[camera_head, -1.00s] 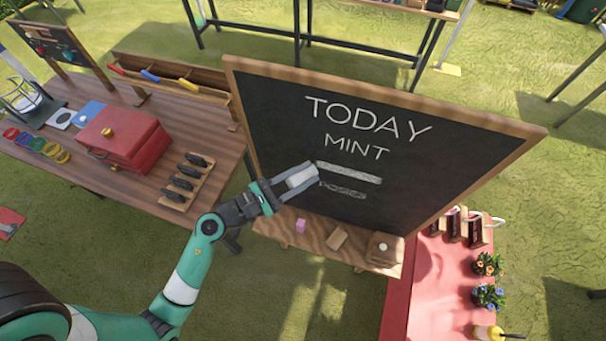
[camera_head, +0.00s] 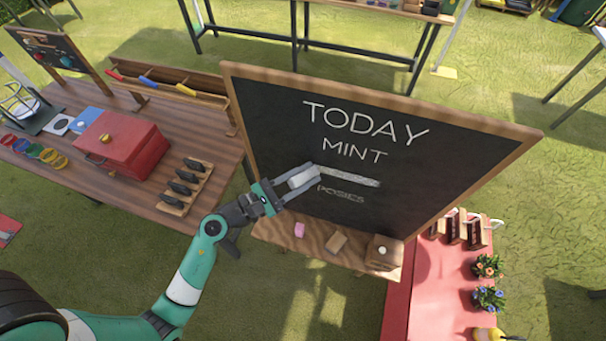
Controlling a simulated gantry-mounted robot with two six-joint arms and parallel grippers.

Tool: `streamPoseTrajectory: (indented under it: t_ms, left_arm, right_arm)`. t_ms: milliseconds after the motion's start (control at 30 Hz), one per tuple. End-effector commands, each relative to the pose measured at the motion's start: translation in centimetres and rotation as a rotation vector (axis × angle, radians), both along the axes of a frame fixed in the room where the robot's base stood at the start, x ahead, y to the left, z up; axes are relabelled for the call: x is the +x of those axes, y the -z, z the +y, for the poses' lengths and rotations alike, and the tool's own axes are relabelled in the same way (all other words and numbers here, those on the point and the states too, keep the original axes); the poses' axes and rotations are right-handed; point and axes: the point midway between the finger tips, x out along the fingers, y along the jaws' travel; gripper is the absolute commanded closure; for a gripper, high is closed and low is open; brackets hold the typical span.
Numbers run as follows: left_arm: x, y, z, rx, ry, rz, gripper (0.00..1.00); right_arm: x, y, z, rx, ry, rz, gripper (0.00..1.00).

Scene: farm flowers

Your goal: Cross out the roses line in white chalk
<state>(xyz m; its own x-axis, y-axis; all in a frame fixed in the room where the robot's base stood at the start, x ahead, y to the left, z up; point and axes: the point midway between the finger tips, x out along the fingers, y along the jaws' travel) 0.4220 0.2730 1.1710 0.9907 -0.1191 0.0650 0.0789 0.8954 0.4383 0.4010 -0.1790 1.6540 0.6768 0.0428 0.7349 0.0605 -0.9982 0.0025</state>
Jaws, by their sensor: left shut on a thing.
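The blackboard (camera_head: 420,165) stands tilted in the middle, with white "TODAY" and "MINT" lettered on it. Below "MINT" is a thick white chalk bar (camera_head: 348,175); any word under it is unreadable. Below the bar is a smaller, smudgy grey word (camera_head: 341,195) that looks like "POSIES". My left gripper (camera_head: 303,178) is in front of the board at the bar's left end, shut on a white chalk piece (camera_head: 300,180). The fingers hide the bar's left end, and I cannot tell whether the chalk touches the board. My right gripper is not in view.
On the board's wooden ledge (camera_head: 315,246) sit a pink block (camera_head: 299,229), a wooden block (camera_head: 336,242) and a wooden box (camera_head: 383,251) with a white top piece. A brown table with a red box (camera_head: 120,142) stands left. A red table (camera_head: 435,285) with potted flowers stands right.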

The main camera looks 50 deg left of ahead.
Motion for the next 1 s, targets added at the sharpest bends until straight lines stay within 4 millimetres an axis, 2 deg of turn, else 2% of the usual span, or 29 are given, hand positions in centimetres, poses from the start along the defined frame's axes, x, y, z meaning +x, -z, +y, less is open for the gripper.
streamPoseTrajectory:
  t_ms: [233, 467, 800, 1000]
  left_arm:
    - [1.2, -0.2, -2.2, -0.001, 0.005, 0.0, 1.0]
    - [1.4, 0.0, -2.5, 0.0, 0.001, 0.0, 1.0]
    - [3.1, -0.2, -4.8, -0.001, 0.002, 0.0, 1.0]
    - [3.3, -0.1, -5.0, 0.0, 0.0, -0.001, 1.0]
  right_arm:
    - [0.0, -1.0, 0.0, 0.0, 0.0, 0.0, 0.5]
    - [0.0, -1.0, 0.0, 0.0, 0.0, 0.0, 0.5]
    - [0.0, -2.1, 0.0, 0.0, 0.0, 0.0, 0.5]
    - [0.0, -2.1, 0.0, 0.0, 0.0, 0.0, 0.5]
